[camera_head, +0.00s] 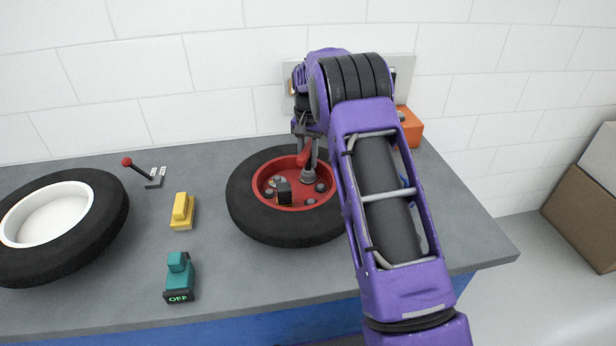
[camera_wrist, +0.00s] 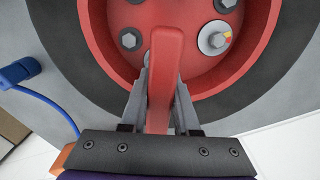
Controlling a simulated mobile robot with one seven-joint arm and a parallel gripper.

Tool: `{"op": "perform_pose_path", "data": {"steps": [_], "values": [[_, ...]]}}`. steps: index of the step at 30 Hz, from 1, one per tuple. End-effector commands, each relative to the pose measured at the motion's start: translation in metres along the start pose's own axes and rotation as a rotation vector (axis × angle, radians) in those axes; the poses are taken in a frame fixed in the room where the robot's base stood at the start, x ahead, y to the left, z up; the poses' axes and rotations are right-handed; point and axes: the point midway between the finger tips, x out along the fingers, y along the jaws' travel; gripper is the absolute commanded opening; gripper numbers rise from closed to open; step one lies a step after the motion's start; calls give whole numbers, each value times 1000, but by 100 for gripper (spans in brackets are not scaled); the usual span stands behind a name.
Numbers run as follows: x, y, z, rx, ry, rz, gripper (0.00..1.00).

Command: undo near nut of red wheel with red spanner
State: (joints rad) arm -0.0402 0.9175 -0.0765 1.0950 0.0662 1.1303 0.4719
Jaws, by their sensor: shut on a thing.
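The red wheel (camera_head: 262,190) lies flat on the grey bench, its red hub inside a black tyre; the hub also fills the top of the wrist view (camera_wrist: 105,55). Several dark nuts sit on the hub, one (camera_wrist: 130,39) left of the spanner. My gripper (camera_wrist: 163,88) is shut on the red spanner (camera_wrist: 166,50). The spanner (camera_head: 304,158) is over the back right part of the hub. Whether its far end is seated on a nut is hidden.
A white-hubbed wheel (camera_head: 50,212) lies at left. A red-knobbed lever (camera_head: 140,169), a yellow block (camera_head: 182,211) and a teal block marked OFF (camera_head: 178,275) stand between the wheels. An orange box (camera_head: 411,129) is behind my arm. A blue cable (camera_wrist: 45,100) lies at left in the wrist view.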

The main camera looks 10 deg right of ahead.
Motion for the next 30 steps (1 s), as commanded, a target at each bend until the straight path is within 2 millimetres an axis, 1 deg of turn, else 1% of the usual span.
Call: {"op": "perform_pose_path", "data": {"steps": [4,12,18,20,28,30], "values": [[-1,0,0,-87,1,-1,0],[-1,0,0,-99,1,-1,0],[-2,0,0,-264,0,-1,0],[-1,0,0,-292,0,-1,0],[-1,0,0,-303,1,-1,0],[-2,0,0,-340,0,-1,0]]}}
